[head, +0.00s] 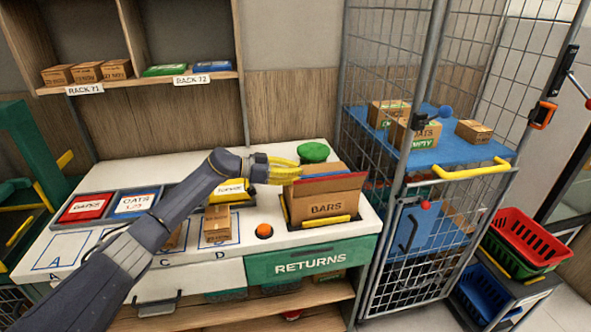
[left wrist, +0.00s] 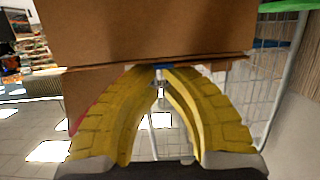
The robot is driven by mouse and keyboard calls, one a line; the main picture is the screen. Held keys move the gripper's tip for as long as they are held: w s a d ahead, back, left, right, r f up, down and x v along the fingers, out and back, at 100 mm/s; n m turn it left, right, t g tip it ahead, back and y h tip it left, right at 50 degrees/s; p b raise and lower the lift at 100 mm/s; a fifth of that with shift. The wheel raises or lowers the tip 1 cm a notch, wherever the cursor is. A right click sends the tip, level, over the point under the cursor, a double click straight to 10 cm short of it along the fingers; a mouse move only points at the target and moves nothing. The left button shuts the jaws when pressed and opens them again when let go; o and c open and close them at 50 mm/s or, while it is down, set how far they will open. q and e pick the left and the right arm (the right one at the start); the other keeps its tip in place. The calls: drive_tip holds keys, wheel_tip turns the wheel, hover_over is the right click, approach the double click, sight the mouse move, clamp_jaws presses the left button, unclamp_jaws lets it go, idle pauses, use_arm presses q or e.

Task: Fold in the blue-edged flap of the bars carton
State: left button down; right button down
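The bars carton (head: 326,209), brown and marked BARS, stands upright on the right end of the white counter, its top flaps partly raised. In the left wrist view the fingertips (left wrist: 161,68) come together right at a bit of blue edge under a brown cardboard panel (left wrist: 150,30). They look shut, with no clear grip on the cardboard. My right gripper is out of view.
A green dome (head: 313,152) stands behind the carton, and an orange button (head: 264,231) sits left of it. A small carton (head: 217,223) stands on slot D. A wire cage (head: 400,160) with a blue shelf rises close on the right.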

use_arm(q)
drive_tip(key=shift+s+f, duration=0.1)
drive_tip(key=shift+f, duration=0.25)
